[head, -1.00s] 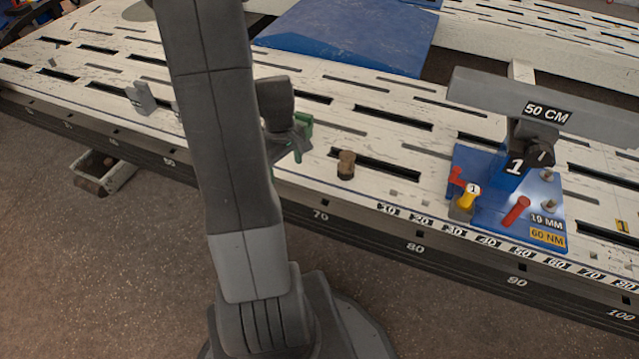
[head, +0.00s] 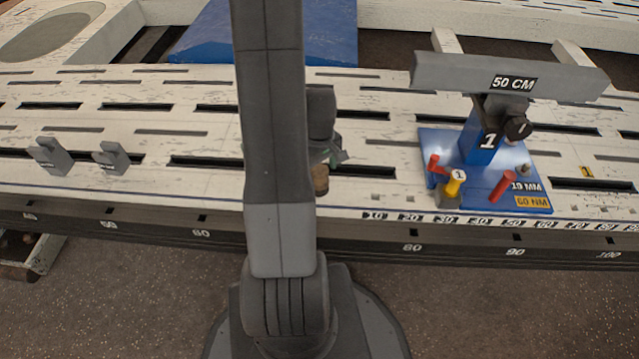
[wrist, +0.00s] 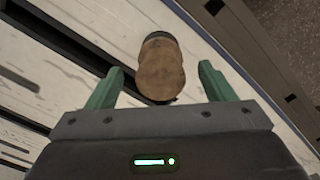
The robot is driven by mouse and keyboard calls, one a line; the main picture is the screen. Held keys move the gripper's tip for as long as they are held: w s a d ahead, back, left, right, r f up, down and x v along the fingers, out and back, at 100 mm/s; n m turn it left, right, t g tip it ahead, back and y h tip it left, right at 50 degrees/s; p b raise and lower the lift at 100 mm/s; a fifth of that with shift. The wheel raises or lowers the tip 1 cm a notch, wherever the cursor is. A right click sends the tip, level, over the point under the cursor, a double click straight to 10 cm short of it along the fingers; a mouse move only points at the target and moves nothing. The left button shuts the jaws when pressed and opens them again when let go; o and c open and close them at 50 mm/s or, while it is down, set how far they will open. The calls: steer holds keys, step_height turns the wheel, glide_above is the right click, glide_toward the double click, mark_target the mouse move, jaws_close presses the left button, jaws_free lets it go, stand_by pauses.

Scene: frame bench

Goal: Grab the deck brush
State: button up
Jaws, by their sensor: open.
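A short brown, wood-like rounded piece (head: 320,181) stands on the white slotted bench. In the wrist view this brown piece (wrist: 160,68) lies between and just beyond the green fingertips. No bristles or long handle show, so I cannot tell whether it is the deck brush. My gripper (head: 328,158) is open and close to the piece in the head view, partly hidden by my arm. In the wrist view my gripper (wrist: 162,76) has its two green fingers apart, one on each side of the piece, with nothing clamped.
A blue stand (head: 484,170) with a grey 50 CM bar, red pegs and a yellow tag is to the right. Two grey brackets (head: 50,157) stand at left. A blue sloped block (head: 262,35) lies behind. The bench's front edge (head: 160,222) runs below the gripper.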

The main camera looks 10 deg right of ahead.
mark_target(319, 181)
step_height(319, 181, down, 5)
steer(key=b, duration=0.2)
steer(key=shift+f+b, duration=0.15)
steer(key=shift+b, duration=0.2)
steer(key=c, duration=1.2)
steer(key=shift+o, duration=0.2)
